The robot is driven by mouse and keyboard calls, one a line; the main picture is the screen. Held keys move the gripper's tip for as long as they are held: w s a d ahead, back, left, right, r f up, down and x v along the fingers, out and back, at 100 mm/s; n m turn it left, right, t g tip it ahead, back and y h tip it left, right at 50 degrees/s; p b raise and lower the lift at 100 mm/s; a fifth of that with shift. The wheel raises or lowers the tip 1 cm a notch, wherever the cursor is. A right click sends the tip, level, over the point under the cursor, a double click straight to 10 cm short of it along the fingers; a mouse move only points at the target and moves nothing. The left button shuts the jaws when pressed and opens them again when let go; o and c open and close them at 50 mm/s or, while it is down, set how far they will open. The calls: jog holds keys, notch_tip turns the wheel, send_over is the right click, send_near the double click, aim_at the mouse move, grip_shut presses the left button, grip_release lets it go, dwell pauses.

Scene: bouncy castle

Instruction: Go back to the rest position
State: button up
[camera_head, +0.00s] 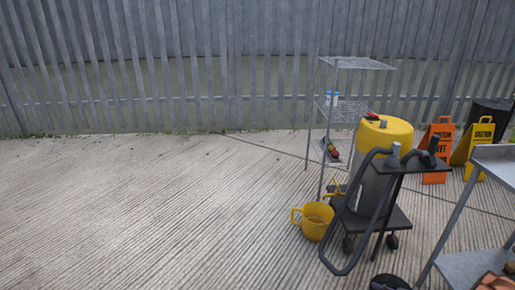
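My gripper is not in view, and no part of my arm shows clearly in the head view. The task names no object. The view shows an outdoor concrete yard (150,200) with grooved paving in front of a grey metal fence (150,70).
A black cart (400,215) with a yellow-topped drum (385,132) stands right of centre. Beside it are a yellow bucket (316,222) and a wire shelf rack (358,64). Caution signs (437,145) stand behind. A metal table (495,165) is at the right edge. The left floor is clear.

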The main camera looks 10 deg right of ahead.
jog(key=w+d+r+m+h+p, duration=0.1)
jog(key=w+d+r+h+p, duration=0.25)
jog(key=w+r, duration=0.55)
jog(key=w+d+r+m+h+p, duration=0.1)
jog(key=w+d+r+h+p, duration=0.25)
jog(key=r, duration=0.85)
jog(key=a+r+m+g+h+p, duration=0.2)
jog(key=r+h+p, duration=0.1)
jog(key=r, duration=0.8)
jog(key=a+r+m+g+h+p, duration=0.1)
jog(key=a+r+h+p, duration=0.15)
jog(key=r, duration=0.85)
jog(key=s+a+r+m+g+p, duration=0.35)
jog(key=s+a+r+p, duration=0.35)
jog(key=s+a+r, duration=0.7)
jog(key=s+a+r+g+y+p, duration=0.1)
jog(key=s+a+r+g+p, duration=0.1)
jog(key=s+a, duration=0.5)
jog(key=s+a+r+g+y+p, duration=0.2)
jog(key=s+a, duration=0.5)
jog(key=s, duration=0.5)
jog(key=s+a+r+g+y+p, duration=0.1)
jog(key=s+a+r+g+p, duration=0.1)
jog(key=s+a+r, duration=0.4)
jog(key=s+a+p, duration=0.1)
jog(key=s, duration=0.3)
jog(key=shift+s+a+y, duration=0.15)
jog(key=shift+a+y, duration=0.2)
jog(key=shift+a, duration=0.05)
